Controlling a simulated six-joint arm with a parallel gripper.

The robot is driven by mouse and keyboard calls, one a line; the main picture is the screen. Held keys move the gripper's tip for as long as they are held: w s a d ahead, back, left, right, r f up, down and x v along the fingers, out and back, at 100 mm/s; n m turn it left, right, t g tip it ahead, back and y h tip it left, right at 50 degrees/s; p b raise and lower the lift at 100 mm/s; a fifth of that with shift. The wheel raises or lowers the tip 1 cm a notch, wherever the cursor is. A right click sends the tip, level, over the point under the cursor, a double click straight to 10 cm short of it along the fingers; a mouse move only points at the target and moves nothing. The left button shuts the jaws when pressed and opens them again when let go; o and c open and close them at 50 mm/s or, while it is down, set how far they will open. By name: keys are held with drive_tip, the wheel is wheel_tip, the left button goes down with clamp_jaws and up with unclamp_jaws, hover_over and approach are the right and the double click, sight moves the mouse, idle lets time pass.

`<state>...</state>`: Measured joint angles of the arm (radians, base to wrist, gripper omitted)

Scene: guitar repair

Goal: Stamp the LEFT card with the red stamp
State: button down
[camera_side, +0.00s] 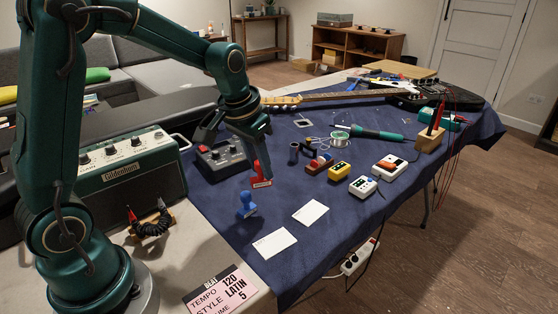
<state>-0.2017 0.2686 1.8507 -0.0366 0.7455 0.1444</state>
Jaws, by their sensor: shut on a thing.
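The red stamp (261,178) hangs upright below my gripper (259,158), which is shut on it. The stamp is close to the blue cloth's left part; I cannot tell exactly how high it is. Two blank-looking white cards lie on the cloth toward the front. The left card (274,243) is nearer the front edge, and the right card (310,213) is up and to its right. My gripper and the red stamp are behind both cards, apart from them. Part of the stamp's handle is hidden by the fingers.
A blue stamp (246,205) stands between the red stamp and the left card. Yellow (339,171) and white pedals (363,187) sit to the right. A grey-topped box (222,157) stands left of my gripper. A green amplifier (125,170) is further left. Cloth around the cards is clear.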

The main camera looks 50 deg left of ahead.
drive_tip(key=s+d+m, duration=0.3)
drive_tip(key=d, duration=0.4)
drive_tip(key=h, duration=0.1)
hover_over(282, 240)
drive_tip(key=s, duration=0.1)
drive_tip(key=shift+s+a+f, duration=0.1)
drive_tip(key=shift+a+f, duration=0.05)
drive_tip(key=shift+f, duration=1.5)
drive_tip(key=shift+s+a+f, duration=0.1)
drive_tip(key=shift+f, duration=1.5)
drive_tip(key=shift+f, duration=0.55)
wheel_tip(282, 240, up, 7)
